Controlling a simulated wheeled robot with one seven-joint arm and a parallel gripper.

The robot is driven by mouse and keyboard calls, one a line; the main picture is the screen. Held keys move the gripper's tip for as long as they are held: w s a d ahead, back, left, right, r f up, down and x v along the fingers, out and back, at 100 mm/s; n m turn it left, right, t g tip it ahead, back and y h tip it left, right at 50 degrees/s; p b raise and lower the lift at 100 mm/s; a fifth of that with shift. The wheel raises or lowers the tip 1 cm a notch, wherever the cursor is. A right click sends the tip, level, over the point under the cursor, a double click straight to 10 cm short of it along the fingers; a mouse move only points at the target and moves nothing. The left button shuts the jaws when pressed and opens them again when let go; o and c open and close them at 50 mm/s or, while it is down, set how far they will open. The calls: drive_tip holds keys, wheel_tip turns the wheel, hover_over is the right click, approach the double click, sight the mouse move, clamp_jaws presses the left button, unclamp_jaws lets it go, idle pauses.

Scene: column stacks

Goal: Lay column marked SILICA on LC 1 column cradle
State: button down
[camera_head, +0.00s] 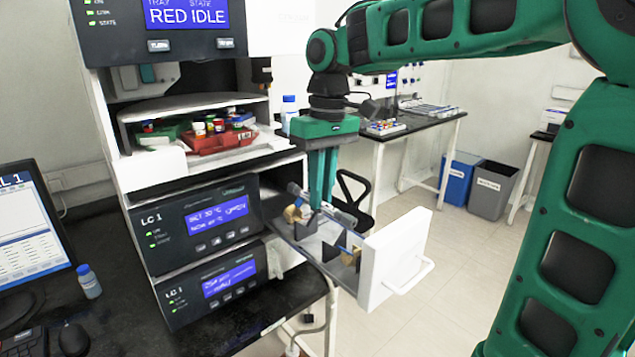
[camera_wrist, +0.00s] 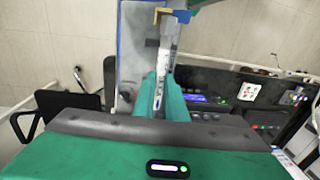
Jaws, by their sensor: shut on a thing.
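My gripper (camera_head: 321,206) is shut on a slim column (camera_head: 342,215) and holds it over the pulled-out drawer of the LC 1 unit. In the wrist view the column (camera_wrist: 158,98) runs between the fingers, with a pale printed label that is too small to read. The LC 1 column cradle (camera_head: 331,252) has dark holders in the drawer, with tan and blue end pieces near it. The fingers partly hide the column and cradle, so I cannot tell whether they touch.
The drawer has a white front (camera_head: 377,270) with a handle, sticking out past the bench edge. The LC 1 display (camera_head: 215,218) is to its left. Above is a shelf with a red vial tray (camera_head: 215,140). Blue (camera_head: 459,178) and grey (camera_head: 491,190) bins stand at the back.

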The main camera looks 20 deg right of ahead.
drive_tip(key=shift+f, duration=2.85)
drive_tip(key=shift+f, duration=0.55)
drive_tip(key=c, duration=1.7)
unclamp_jaws()
